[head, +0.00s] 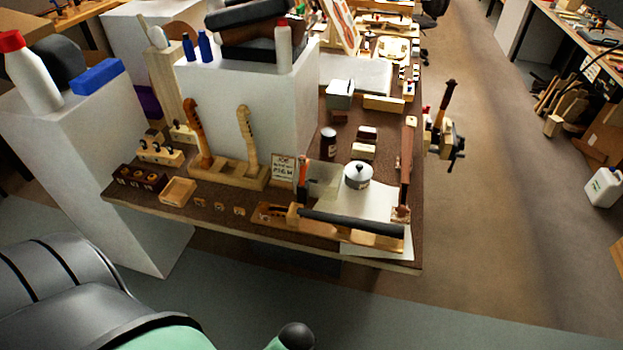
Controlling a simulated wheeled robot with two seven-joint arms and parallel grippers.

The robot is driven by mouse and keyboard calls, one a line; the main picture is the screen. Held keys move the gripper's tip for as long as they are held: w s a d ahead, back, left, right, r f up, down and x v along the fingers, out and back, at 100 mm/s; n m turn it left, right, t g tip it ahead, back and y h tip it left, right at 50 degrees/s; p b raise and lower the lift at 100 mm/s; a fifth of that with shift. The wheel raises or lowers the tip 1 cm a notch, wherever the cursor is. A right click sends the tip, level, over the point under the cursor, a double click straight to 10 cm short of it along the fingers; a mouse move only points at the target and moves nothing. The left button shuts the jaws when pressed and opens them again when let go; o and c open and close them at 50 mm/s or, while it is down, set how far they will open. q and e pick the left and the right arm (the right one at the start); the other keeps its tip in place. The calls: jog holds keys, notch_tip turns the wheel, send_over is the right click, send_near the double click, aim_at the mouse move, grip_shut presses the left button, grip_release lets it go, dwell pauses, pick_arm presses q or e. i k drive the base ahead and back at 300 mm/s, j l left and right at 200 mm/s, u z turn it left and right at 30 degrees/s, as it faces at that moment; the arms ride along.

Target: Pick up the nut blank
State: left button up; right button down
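The brown-topped bench (330,255) stands ahead of me. I cannot single out the nut blank with certainty; many pieces here are too small to tell. Several small pale wooden pieces (219,206) lie in a row along the front of the bench. An open shallow wooden box (178,191) lies to their left, and a dark block with holes (140,178) lies farther left. Neither of my grippers shows in the head view. Only rounded dark and green parts of my own body show at the bottom left and bottom middle.
A wooden stand (235,173) holds two carved necks. A dark fingerboard (350,223) lies along the front right, beside a lidded metal pot (357,175) on white paper. A tall white block (240,100) stands behind. The floor (500,230) to the right is clear.

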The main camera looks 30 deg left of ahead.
aim_at(238, 212)
jog(key=k+j+u, duration=0.2)
jog(key=u, duration=1.25)
